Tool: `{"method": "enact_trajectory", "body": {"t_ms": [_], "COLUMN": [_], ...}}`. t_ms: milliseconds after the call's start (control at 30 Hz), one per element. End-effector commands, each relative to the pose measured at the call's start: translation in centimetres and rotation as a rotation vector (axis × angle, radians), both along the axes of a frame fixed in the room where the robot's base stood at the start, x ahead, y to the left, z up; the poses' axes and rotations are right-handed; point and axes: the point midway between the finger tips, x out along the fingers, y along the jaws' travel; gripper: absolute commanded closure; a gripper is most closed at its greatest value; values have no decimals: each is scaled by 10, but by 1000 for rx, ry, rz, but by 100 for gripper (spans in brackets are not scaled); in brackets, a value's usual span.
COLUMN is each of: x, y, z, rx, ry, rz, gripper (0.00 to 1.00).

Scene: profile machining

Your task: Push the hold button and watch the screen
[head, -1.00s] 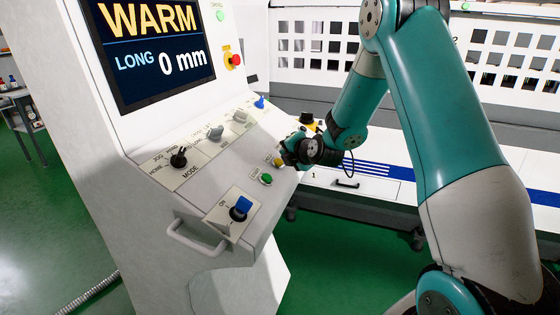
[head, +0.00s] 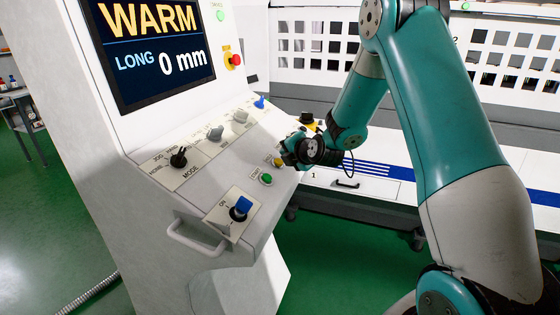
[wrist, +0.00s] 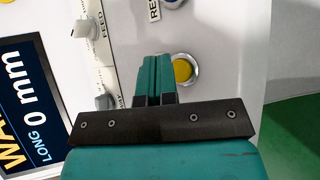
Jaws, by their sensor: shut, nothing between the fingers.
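The yellow button (head: 278,161) sits on the sloped panel, just above the green button (head: 266,179); I take it for the hold button, but its label is not readable. In the wrist view the yellow button (wrist: 183,71) shows just right of my fingertips. My gripper (wrist: 154,62) is shut and empty, with its fingers over the panel beside the button. I cannot tell whether it touches the panel. In the head view my gripper (head: 290,157) is at the panel's right edge, partly hidden by the wrist. The screen (head: 155,50) reads WARM, LONG 0 mm.
A blue switch (head: 241,207), a black mode knob (head: 178,157) and grey knobs (head: 215,133) stand on the panel. A red emergency button (head: 235,60) is beside the screen. A handle (head: 195,243) juts from the panel front. A white machine bed lies behind my arm.

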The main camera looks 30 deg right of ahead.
Motion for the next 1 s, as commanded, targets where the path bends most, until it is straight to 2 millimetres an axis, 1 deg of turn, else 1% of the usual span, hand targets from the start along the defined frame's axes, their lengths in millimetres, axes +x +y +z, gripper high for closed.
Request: {"method": "enact_trajectory", "body": {"t_ms": [167,500,1000], "x": [0,3,3], "y": [0,3,3], "z": [-1,-9,-9], "rx": [0,-1,0], "ry": [0,0,0], "rz": [0,0,0], "gripper": [100,100,100]}}
